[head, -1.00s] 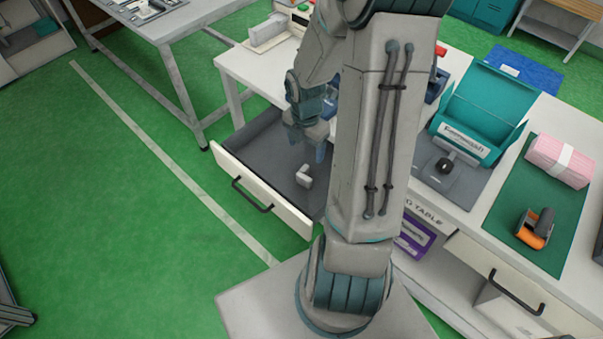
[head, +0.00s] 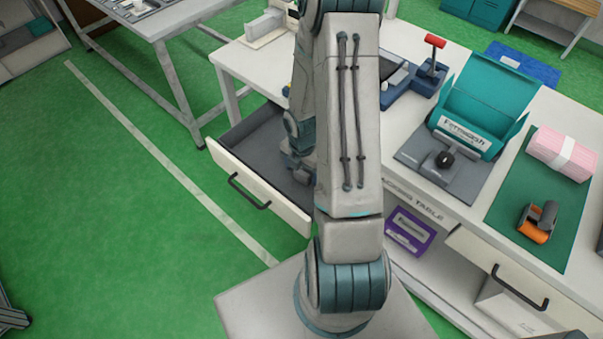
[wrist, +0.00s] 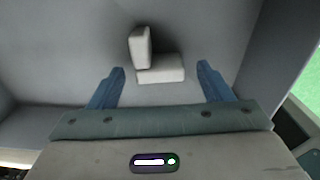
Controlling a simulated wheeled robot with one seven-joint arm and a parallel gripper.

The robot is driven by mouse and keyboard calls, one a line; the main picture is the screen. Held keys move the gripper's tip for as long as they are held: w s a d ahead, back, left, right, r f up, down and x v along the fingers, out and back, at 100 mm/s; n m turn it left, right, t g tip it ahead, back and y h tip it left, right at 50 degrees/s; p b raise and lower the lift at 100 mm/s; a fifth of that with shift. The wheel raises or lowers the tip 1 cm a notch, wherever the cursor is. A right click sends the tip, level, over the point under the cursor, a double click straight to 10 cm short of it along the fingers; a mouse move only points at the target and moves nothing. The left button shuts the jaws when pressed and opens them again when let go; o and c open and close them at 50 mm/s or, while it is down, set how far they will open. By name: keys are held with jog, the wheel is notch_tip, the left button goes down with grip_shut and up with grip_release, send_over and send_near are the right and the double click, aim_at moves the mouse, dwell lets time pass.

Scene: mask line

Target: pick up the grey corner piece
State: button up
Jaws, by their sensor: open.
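The grey corner piece (wrist: 162,70) is a light grey L-shaped block on the floor of the open drawer in the wrist view. One leg stands up at its left end and the other lies flat to the right. My gripper (wrist: 161,80) is open, with one blue finger to the left of the piece and one to the right. Gaps show between the fingers and the piece. In the head view my gripper (head: 303,170) is down inside the drawer (head: 232,152), partly behind my arm. I cannot make out the corner piece there.
The drawer's front panel (head: 250,185) and walls stand around my gripper. The packing table (head: 400,140) beside it carries a teal box (head: 485,105), a pink bundle (head: 562,153) and an orange tape dispenser (head: 537,222). Green floor lies clear to the left.

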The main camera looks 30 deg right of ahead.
jog(key=shift+f, duration=1.2)
jog(key=c, duration=1)
jog(key=shift+c, duration=0.2)
